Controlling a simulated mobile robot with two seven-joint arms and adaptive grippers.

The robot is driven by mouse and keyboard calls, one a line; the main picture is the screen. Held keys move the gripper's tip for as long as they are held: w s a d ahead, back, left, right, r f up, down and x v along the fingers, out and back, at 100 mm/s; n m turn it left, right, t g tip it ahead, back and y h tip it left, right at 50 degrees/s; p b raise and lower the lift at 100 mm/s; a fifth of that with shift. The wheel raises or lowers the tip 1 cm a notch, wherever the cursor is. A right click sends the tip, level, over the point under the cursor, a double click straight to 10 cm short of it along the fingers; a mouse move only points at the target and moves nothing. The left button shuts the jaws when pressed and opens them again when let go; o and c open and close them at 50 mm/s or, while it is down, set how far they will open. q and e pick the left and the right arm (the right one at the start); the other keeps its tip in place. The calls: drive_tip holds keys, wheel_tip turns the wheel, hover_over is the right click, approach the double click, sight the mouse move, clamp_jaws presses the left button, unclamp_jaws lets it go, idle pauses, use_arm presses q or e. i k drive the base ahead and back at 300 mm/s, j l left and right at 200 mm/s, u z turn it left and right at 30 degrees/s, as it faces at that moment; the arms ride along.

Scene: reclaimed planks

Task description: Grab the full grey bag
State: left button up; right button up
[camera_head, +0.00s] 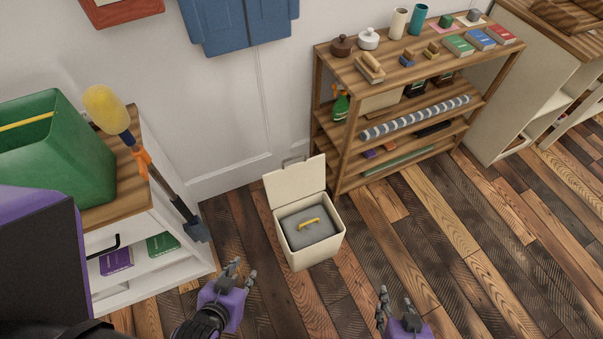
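The grey bag (313,233) sits inside a cream bin (317,257) on the plank floor, with a yellow handle (309,223) on its top. The bin's lid (295,184) stands open at the back. My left gripper (243,271) is open and empty, in front of the bin and to its left. My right gripper (396,296) is open and empty, in front of the bin and to its right. Neither gripper touches the bin or the bag.
A wooden shelf (345,129) with jars, books and a striped roll stands behind right of the bin. At left, a white cabinet (178,254) carries a green container (60,150); a yellow-headed tool (108,108) leans there. The floor between my grippers is clear.

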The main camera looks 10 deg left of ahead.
sight(303, 229)
drive_tip(key=k+l+u, duration=0.7)
drive_tip(key=i+l, duration=0.7)
drive_tip(key=l, duration=0.2)
